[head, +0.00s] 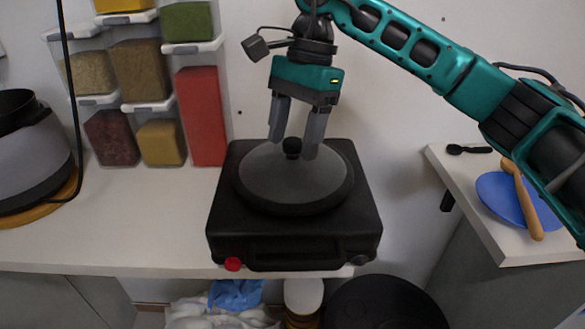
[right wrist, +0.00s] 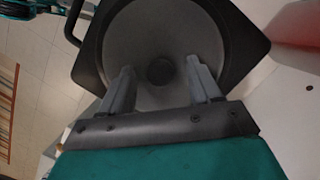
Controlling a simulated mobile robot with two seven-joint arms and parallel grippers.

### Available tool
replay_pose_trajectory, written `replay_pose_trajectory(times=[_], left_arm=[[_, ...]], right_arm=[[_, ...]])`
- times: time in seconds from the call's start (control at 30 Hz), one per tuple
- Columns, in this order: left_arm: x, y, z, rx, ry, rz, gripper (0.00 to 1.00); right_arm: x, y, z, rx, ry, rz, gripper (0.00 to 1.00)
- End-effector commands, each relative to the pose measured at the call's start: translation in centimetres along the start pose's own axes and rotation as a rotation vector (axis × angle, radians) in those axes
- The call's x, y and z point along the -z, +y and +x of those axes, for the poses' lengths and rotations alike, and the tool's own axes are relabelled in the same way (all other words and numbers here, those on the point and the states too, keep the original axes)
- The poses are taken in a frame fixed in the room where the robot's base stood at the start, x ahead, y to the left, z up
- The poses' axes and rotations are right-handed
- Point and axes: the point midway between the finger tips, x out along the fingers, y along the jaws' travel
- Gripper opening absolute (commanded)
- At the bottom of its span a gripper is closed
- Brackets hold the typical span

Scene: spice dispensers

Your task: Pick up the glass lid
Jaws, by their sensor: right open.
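The glass lid (head: 262,182) is a round, dark grey disc with a black knob (head: 292,147) at its centre. It lies on a black portable stove (head: 230,222) on the white counter. My right gripper (head: 296,148) is open and points down over the lid, its two fingers on either side of the knob in the head view. In the right wrist view the lid (right wrist: 195,40) and its knob (right wrist: 159,72) show just beyond the open fingertips. I cannot tell whether the fingers touch the lid. My left gripper is not in view.
Several spice dispensers (head: 203,115) stand and hang at the back left. A grey and black appliance (head: 30,160) sits at the far left. A blue plate (head: 510,200) with a wooden utensil (head: 530,205) lies on the right counter.

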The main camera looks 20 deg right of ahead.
Motion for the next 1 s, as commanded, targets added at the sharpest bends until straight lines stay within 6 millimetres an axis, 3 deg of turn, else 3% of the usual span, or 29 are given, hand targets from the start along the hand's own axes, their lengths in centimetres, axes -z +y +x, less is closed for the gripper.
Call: replay_pose_trajectory(times=[0.13,0.77,1.0], left_arm=[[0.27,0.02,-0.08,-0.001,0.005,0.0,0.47],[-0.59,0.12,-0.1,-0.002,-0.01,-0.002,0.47],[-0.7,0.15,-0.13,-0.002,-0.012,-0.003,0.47]], right_arm=[[0.01,0.0,-0.07,0.001,0.0,0.001,0.61],[0.01,0.0,-0.1,0.001,0.0,0.001,0.01],[0.01,0.0,-0.11,0.001,0.0,0.001,0.0]])
